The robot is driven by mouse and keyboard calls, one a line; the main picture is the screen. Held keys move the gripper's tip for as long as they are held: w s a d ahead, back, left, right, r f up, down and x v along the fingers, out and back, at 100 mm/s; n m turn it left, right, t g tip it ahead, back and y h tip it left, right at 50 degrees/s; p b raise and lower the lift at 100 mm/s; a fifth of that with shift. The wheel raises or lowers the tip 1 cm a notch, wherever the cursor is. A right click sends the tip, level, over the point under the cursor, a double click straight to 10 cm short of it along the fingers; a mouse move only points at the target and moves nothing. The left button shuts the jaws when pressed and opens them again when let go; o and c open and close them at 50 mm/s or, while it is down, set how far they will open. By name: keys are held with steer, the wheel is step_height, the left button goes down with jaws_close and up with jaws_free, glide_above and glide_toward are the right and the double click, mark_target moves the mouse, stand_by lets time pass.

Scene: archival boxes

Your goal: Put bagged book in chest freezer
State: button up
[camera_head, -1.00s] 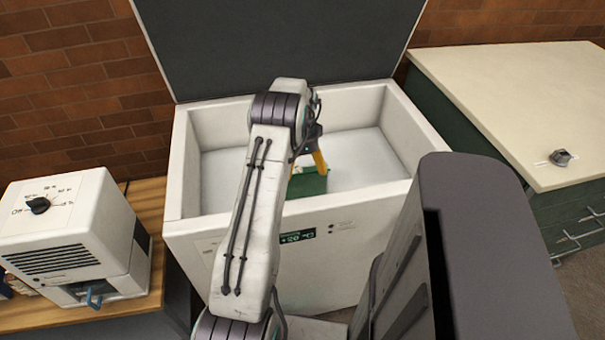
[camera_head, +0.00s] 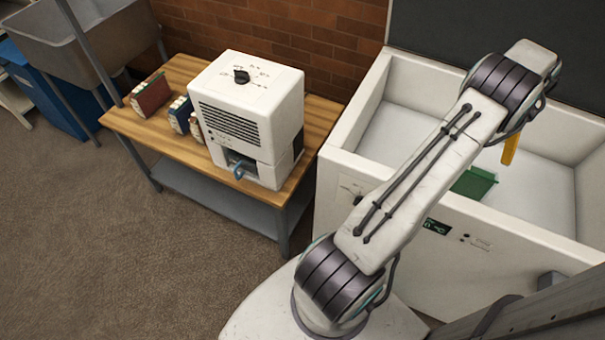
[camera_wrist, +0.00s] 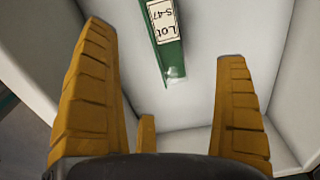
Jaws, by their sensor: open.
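The chest freezer (camera_head: 352,162) stands open at the right of the head view, its dark lid raised against the wall. A green book (camera_head: 474,183) with a white label lies inside it, partly hidden by my arm in the head view. In the wrist view the book (camera_wrist: 171,62) lies beyond the fingertips, apart from them, its label showing "LOT S-47". Whether it is bagged is hard to tell. My gripper (camera_wrist: 165,75) is open and empty, with its yellow fingers spread above the freezer floor. Only one finger shows in the head view.
A wooden table (camera_head: 180,145) left of the freezer holds a white machine (camera_head: 250,115) with a dial, a red book (camera_head: 151,95) and other small books. A metal sink (camera_head: 85,40) and a blue bin (camera_head: 55,100) stand farther left. The carpet in front is clear.

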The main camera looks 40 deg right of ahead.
steer(key=w+a+r+n, duration=0.4)
steer(key=w+a+r, duration=0.15)
steer(key=w, duration=0.45)
steer(key=w+a+r+n, duration=0.4)
steer(key=w+a, duration=0.2)
steer(key=w, duration=0.4)
steer(key=w+a+r+n+t+h, duration=0.1)
steer(key=w+a+r+n, duration=0.25)
steer(key=a, duration=0.45)
steer(key=w+a+r+n, duration=0.2)
steer(key=w+a+n, duration=0.25)
steer(key=a, duration=0.35)
steer(key=s+a+r+n+t, duration=0.1)
steer(key=s+a+n, duration=0.2)
steer(key=a+n, duration=1.2)
steer(key=s+a+f, duration=0.1)
steer(key=s+a, duration=0.2)
steer(key=a, duration=0.3)
steer(key=s+a+f+t+y, duration=0.1)
steer(key=s+a, duration=0.3)
steer(key=a, duration=0.2)
steer(key=shift+f+n, duration=0.2)
steer(key=shift+n, duration=0.1)
step_height(320, 180, up, 8)
steer(key=p, duration=0.7)
